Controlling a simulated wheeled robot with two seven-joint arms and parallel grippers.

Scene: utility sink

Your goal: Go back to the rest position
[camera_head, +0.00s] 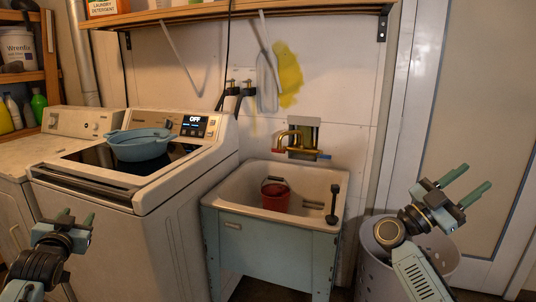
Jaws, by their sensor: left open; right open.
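My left gripper (77,217) is at the lower left, in front of the washing machine, with its fingers apart and nothing between them. My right gripper (464,183) is at the right, raised in front of the door, with its two green fingers spread and empty. Neither gripper touches any object that I can see.
A perforated bin (368,262) stands behind my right arm. A wooden shelf (240,13) hangs above.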

